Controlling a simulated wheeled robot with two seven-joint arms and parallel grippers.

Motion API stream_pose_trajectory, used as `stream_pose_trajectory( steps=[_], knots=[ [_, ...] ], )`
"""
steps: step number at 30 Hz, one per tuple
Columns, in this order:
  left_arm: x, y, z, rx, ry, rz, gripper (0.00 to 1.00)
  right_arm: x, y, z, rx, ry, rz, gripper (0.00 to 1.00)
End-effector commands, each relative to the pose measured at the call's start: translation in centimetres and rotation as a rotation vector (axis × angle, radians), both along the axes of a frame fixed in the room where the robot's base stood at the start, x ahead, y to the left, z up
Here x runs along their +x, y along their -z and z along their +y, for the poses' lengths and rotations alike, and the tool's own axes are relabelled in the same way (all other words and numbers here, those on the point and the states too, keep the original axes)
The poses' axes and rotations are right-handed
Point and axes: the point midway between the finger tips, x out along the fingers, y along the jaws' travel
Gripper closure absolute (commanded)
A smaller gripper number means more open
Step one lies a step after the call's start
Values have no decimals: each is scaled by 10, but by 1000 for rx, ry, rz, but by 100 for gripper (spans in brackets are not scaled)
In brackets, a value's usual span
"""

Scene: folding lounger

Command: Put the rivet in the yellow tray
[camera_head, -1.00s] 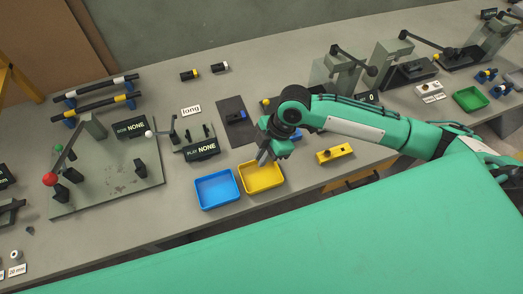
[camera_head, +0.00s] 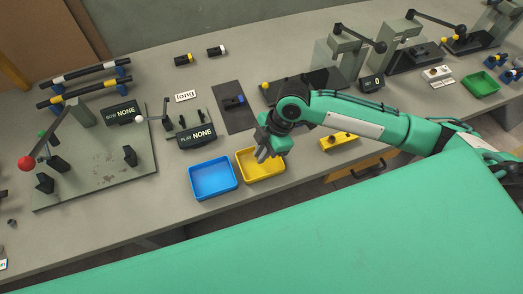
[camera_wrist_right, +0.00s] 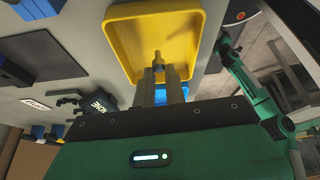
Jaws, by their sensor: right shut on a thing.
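The yellow tray (camera_head: 271,176) lies on the bench, right of the blue tray (camera_head: 213,179), and it also fills the upper middle of the right wrist view (camera_wrist_right: 117,40). My right gripper (camera_head: 262,156) is over the yellow tray. In the right wrist view, its two fingers (camera_wrist_right: 160,74) are shut on a small brass-coloured rivet (camera_wrist_right: 158,58), which sticks out past the fingertips against the tray's floor. I cannot tell whether the rivet touches the tray. In the head view the rivet is too small to make out. My left gripper is not in view.
A yellow block (camera_head: 338,143) stands right of the yellow tray. A green tray (camera_head: 481,84) is far right.

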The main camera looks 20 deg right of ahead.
Motion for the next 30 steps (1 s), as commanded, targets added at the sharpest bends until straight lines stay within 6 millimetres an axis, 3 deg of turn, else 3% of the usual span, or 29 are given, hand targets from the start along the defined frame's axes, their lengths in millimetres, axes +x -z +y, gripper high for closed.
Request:
stream_pose_trajectory(
  steps=[22, 23, 26, 30],
  knots=[
    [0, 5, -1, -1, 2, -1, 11, 0, 12, 0, 0, 1, 0, 100],
    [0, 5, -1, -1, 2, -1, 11, 0, 12, 0, 0, 0, 0, 84],
    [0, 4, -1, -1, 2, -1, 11, 0, 12, 0, 0, 0, 0, 64],
    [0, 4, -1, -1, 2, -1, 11, 0, 12, 0, 0, 0, 0, 62]
  ],
)
